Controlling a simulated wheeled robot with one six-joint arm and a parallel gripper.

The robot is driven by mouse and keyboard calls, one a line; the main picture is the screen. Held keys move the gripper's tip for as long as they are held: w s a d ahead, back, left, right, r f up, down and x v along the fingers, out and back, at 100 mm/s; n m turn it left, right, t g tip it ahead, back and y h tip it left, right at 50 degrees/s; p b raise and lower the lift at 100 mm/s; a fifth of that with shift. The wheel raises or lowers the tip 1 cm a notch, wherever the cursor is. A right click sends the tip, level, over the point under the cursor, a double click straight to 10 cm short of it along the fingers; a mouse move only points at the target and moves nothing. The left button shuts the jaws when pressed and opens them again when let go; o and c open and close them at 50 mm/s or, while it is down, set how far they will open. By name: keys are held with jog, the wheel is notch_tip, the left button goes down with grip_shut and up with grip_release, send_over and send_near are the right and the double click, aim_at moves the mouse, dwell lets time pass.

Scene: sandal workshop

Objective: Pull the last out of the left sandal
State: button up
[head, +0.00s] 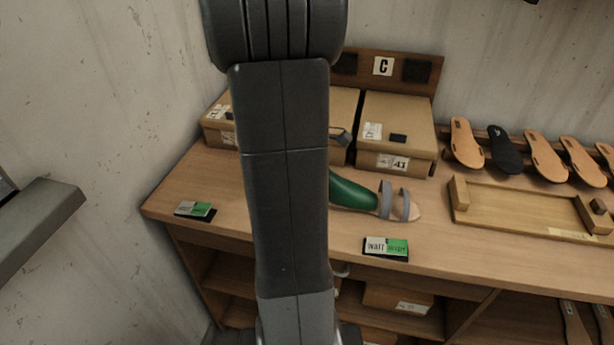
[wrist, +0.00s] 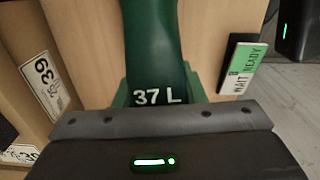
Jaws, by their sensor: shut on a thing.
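The green last (head: 349,194) lies low over the bench in the head view, its left part hidden behind my arm. Its right end reaches the rear grey strap of the sandal (head: 411,212); I cannot tell whether it is under the strap. The sandal has two grey straps and a tan sole, toe to the right. In the wrist view the last (wrist: 153,45) runs upward from my gripper (wrist: 160,118) and is marked "37 L". The sandal is not seen in the wrist view.
Shoe boxes (head: 396,138) stand behind the last. A wooden tray (head: 520,211) lies right of the sandal, with several insoles (head: 467,143) behind it. WAIT/READY cards lie at the front, one right (head: 386,248) and one left (head: 195,209). A wall bounds the left.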

jog(key=shift+a, duration=0.1)
jog(key=shift+w+a+r, duration=0.1)
jog(key=shift+w+a, duration=0.1)
jog(key=shift+a, duration=0.9)
notch_tip(320, 180, up, 7)
jog(key=p, duration=0.6)
